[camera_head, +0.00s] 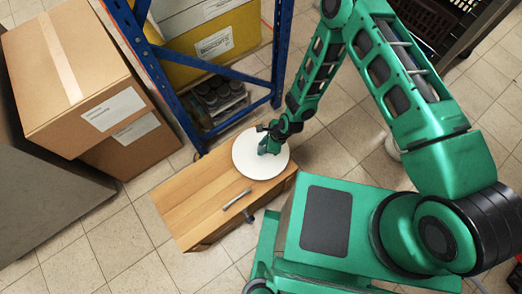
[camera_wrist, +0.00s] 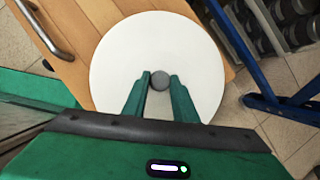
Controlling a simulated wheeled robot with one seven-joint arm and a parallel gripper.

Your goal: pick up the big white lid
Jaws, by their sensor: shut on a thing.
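The big white lid (camera_head: 247,160) is a flat round disc over the right end of a wooden cabinet top in the head view. My gripper (camera_head: 268,148) is over the lid in the head view. In the wrist view its two green fingers (camera_wrist: 160,86) stand on either side of the knob, shut on it. I cannot tell whether the lid rests on the cabinet or is slightly raised.
The wooden cabinet (camera_head: 195,200) has a metal handle (camera_head: 237,199). A blue shelf rack (camera_head: 165,75) with dark jars (camera_head: 220,92) on its low level stands behind. Cardboard boxes (camera_head: 70,70) are stacked at the left. Tiled floor is open at the front left.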

